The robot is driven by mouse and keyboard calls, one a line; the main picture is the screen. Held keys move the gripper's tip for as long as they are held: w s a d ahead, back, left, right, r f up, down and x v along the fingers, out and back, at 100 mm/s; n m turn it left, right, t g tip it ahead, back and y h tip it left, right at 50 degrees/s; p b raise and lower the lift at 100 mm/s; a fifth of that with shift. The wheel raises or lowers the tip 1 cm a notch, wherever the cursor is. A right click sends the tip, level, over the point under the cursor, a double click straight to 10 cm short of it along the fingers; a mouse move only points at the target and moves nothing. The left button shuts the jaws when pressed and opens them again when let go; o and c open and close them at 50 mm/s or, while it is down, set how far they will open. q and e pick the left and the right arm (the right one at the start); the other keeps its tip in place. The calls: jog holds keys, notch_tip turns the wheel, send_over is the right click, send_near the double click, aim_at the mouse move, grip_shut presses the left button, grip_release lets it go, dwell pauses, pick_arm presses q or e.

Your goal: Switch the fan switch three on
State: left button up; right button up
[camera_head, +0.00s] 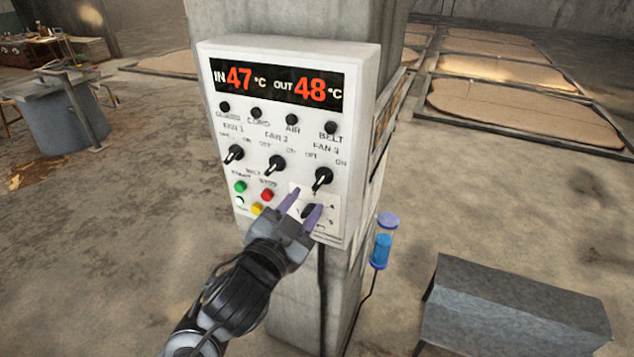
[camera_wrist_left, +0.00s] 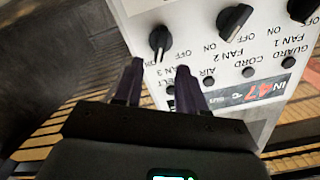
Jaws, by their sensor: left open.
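The white control panel (camera_head: 222,60) is fixed to a concrete pillar. The black fan three knob (camera_head: 321,179) is the rightmost of three rotary knobs. In the left wrist view the panel is upside down, and this knob (camera_wrist_left: 160,40) shows just beyond my fingertips, its handle leaning toward the ON mark. My left gripper (camera_head: 303,197) is open in front of the panel's lower right part, below that knob in the head view. Its purple fingers (camera_wrist_left: 160,67) are spread and empty, and partly cover a dark lower dial. My right gripper is not in view.
The fan two knob (camera_head: 276,164) and fan one knob (camera_head: 234,153) are to the left. Colored push buttons (camera_head: 267,195) sit left of my fingers. A blue cylinder (camera_head: 383,240) hangs right of the pillar. A grey metal box (camera_head: 510,310) stands at lower right.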

aim_at(319, 182)
pick_arm(q)
jog(key=p+x, duration=0.1)
jog(key=x, duration=0.4)
jog(key=shift+w+r, duration=0.15)
jog(key=shift+w, duration=0.05)
jog(key=shift+x, duration=0.95)
grip_shut()
